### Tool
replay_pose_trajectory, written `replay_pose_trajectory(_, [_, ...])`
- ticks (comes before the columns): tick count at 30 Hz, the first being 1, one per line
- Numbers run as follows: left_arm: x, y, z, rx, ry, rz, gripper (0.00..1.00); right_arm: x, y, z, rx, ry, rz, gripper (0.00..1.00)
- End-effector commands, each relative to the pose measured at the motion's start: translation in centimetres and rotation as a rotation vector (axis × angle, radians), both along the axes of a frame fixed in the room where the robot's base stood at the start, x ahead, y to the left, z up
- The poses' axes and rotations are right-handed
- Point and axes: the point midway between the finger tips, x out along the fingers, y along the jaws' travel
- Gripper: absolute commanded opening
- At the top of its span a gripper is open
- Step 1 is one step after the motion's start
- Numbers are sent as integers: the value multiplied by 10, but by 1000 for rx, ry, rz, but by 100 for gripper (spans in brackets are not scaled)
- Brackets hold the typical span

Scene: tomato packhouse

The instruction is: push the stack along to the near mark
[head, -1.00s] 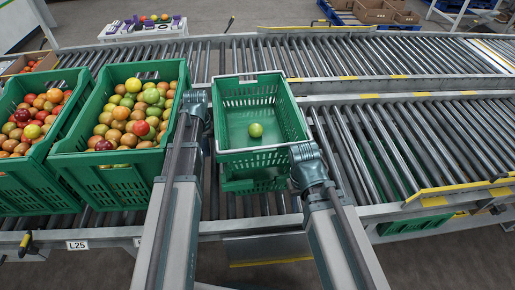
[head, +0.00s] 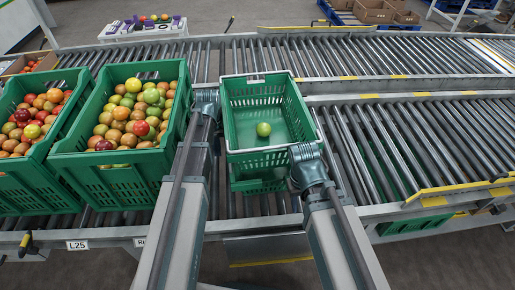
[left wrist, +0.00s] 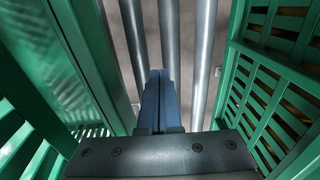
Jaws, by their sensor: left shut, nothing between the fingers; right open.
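The stack of green crates (head: 270,150) stands on the rollers in the middle of the head view, one crate on another. A single green tomato (head: 263,129) lies in the top crate. My left gripper (head: 207,97) is at the stack's left side; its blue fingers (left wrist: 160,102) are shut and empty, pointing down between green crate walls in the left wrist view. Contact with the stack is not clear. My right gripper (head: 306,158) is by the stack's near right corner, its fingers hidden. Yellow marks (head: 365,95) lie on the rail to the right; I cannot tell which is the near mark.
Two green crates full of tomatoes, one (head: 115,165) close to my left arm, stand at the left. The rollers (head: 420,140) right of the stack are clear. A yellow-edged rail (head: 455,188) runs at the right.

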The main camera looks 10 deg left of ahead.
Motion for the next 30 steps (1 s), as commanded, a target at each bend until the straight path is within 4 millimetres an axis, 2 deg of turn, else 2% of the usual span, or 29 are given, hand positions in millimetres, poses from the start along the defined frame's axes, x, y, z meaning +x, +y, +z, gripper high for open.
replay_pose_trajectory(12, [4,-16,0,0,0,-1,0,0,0,0,0,0,0,42])
replay_pose_trajectory(26, [5,-18,0,0,0,0,0,0,0,0,0,0,0,42])
replay_pose_trajectory(30, [6,-25,0,0,0,-1,0,0,0,0,0,0,0,42])
